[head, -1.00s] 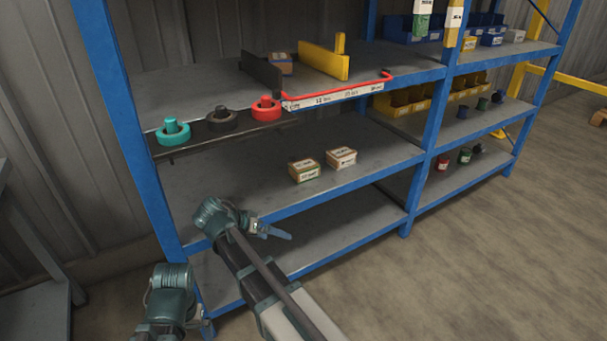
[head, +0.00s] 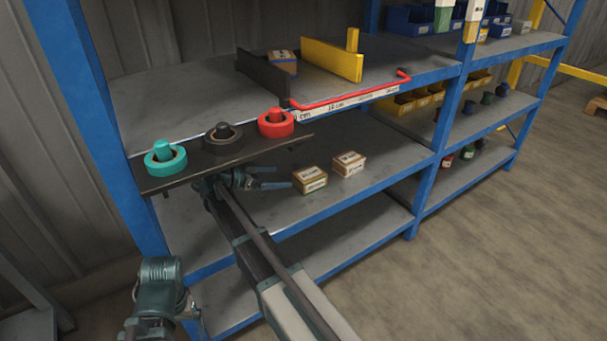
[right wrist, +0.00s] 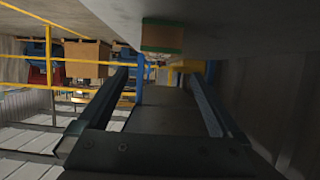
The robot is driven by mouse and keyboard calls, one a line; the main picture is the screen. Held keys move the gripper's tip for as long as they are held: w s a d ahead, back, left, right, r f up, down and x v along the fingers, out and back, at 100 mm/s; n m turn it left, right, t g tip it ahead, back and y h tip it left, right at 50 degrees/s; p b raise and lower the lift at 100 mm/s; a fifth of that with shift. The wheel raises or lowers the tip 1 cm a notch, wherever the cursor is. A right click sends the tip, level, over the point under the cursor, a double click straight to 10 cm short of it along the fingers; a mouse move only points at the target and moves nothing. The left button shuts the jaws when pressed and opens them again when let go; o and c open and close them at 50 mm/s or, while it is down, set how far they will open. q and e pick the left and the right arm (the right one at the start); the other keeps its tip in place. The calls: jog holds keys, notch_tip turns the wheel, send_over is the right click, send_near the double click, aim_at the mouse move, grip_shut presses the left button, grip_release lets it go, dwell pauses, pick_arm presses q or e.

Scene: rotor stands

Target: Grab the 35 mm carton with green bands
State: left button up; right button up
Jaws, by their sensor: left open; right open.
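Two small cardboard cartons stand on the middle shelf in the head view. The nearer, left carton (head: 310,180) seems to have green edges; the right carton (head: 348,163) seems to have reddish ones. Their size labels are too small to read. My right gripper (head: 276,178) is open and empty just left of the left carton, its fingers pointing toward it. In the right wrist view a carton with a green band (right wrist: 162,36) shows ahead, at the top between the open fingers, apart from them. My left gripper (head: 192,310) is low at the left, away from the cartons, with its fingers barely visible.
The upper shelf (head: 180,95) overhangs, with a dark ledge (head: 225,155) carrying teal, black and red ringed pieces just above my right gripper. A blue upright (head: 425,190) stands right of the cartons. The shelf between gripper and carton is clear.

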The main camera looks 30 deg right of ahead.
aim_at(307, 175)
jog(key=shift+w, duration=0.2)
jog(key=b+x, duration=0.3)
jog(key=x, duration=0.4)
jog(key=shift+d+f, duration=0.15)
jog(key=shift+d, duration=0.15)
jog(key=shift+d+f, duration=0.1)
jog(key=shift+d, duration=0.45)
jog(key=b+x, duration=0.2)
jog(key=x, duration=0.3)
jog(key=shift+d, duration=0.1)
jog(key=shift+s, duration=0.1)
jog(key=c, duration=1.3)
